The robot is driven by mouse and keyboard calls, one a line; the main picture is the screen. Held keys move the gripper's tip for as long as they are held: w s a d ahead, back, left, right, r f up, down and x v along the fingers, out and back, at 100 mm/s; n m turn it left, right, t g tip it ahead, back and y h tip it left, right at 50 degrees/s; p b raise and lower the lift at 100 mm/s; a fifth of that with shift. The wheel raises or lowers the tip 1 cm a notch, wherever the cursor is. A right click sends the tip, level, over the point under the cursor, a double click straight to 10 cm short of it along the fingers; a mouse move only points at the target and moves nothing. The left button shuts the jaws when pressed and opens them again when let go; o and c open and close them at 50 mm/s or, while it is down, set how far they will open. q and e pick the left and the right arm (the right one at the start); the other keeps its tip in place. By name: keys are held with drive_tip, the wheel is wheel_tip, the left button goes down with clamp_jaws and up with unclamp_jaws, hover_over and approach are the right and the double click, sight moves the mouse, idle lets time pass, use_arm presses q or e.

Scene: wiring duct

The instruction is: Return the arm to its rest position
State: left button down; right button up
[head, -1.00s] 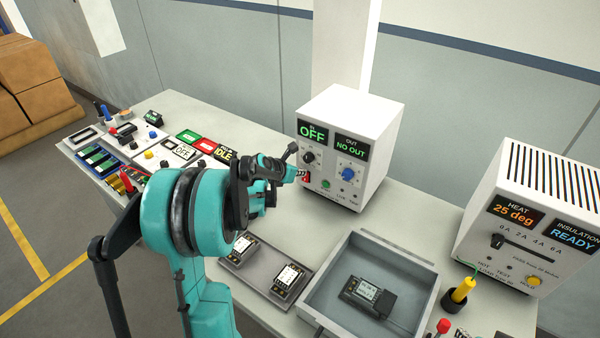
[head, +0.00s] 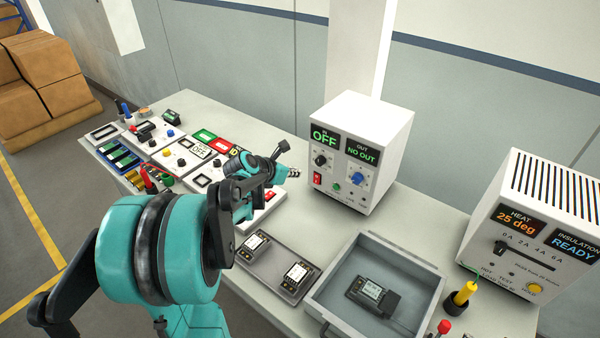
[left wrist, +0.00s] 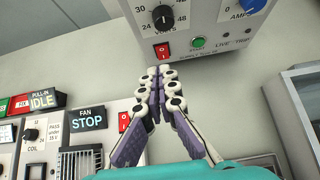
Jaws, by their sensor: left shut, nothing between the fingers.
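My left gripper (head: 292,172) is shut and empty above the bench, just left of the white power supply (head: 358,150). In the left wrist view its two fingertips (left wrist: 162,72) meet just below the red rocker switch (left wrist: 162,51) of the power supply; whether they touch it cannot be told. The supply reads OFF and NO OUT. My left arm comes in from the lower left and hides part of the bench panels. My right gripper is not in view.
A grey open tray (head: 325,305) with a dark device and a shallow tray (head: 262,283) with two small devices lie on the bench. A white heat tester (head: 540,225) stands at right. Control panels (head: 185,155) fill the bench's left end. A FAN STOP panel (left wrist: 85,125) is near the fingers.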

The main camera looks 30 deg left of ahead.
use_arm(q)
drive_tip(key=shift+s+r, duration=0.2)
drive_tip(key=shift+r, duration=0.1)
idle(0.4)
drive_tip(key=s+d+r+m+g, duration=0.1)
drive_tip(key=s+d+m, duration=0.4)
drive_tip(key=d+m, duration=0.3)
drive_tip(key=s+d+m+g, duration=0.1)
drive_tip(key=s+d+m, duration=0.3)
drive_tip(key=d+m, duration=0.4)
drive_tip(key=s+d+f+m, duration=0.1)
drive_tip(key=s+d+m, duration=0.2)
drive_tip(key=s+m, duration=0.3)
drive_tip(key=s+d+f+m+g+y+b, duration=0.1)
drive_tip(key=s+m, duration=0.5)
drive_tip(key=m, duration=0.7)
drive_tip(key=d+f, duration=0.1)
drive_tip(key=d, duration=0.1)
drive_tip(key=shift+s+d+f, duration=0.2)
drive_tip(key=shift+s+d, duration=0.15)
drive_tip(key=shift+d, duration=0.05)
